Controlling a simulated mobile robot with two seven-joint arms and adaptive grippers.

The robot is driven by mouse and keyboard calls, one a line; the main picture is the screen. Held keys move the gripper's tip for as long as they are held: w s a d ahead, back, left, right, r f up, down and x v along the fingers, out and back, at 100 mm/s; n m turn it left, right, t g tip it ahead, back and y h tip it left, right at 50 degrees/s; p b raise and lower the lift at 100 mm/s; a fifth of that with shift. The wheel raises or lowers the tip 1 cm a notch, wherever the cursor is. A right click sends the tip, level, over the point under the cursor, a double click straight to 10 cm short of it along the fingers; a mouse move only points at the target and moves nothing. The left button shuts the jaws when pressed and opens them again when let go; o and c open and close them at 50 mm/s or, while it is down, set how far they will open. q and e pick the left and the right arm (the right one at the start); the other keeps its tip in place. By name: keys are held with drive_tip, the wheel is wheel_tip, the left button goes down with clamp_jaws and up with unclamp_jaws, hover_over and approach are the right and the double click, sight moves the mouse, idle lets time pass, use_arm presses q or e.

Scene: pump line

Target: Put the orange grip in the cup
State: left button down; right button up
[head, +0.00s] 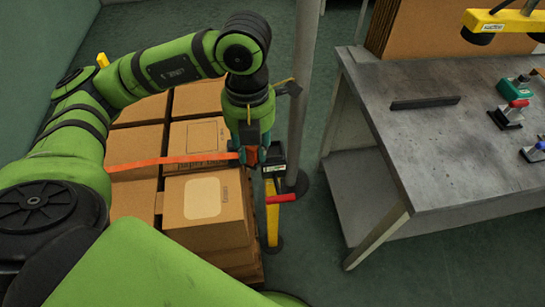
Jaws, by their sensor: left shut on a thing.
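My left gripper (250,154) points down near the middle of the head view, above the right edge of the stacked boxes. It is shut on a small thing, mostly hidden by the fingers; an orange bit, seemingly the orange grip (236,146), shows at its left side. Just right of the fingertips is a dark cup-like holder (275,157) on a yellow post. The gripper overlaps its left side in the picture; I cannot tell whether they touch. The inside of the cup is not clear. My right gripper is not in view.
Cardboard boxes (205,200) with an orange strap (165,160) stand below the left arm. A red lever (281,198) sticks out from the yellow post. A grey pole (302,90) rises close behind. A metal workbench (450,140) with clamps stands right; floor between is clear.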

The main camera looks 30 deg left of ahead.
use_arm(q)
drive_tip(key=n, duration=0.4)
drive_tip(key=shift+s+a+b, duration=0.2)
drive_tip(key=shift+b, duration=0.2)
drive_tip(key=shift+s+r+n, duration=0.1)
drive_tip(key=shift+r+n, duration=0.05)
drive_tip(key=shift+n, duration=0.45)
drive_tip(key=shift+a+n, duration=0.1)
drive_tip(key=shift+n, duration=0.2)
drive_tip(key=w+f, duration=0.2)
drive_tip(key=w, duration=0.1)
drive_tip(key=w+f+p, duration=0.1)
drive_tip(key=w+f, duration=0.1)
drive_tip(key=w, duration=0.2)
drive_tip(key=w+f, duration=0.2)
drive_tip(key=w, duration=0.2)
drive_tip(key=shift+a+f+p, duration=0.2)
drive_tip(key=shift+a+p, duration=0.15)
drive_tip(key=shift+w+f, duration=0.2)
wheel_tip(320, 180, down, 3)
drive_tip(key=shift+f+p, duration=0.1)
drive_tip(key=shift+p, duration=0.4)
drive_tip(key=shift+f, duration=0.4)
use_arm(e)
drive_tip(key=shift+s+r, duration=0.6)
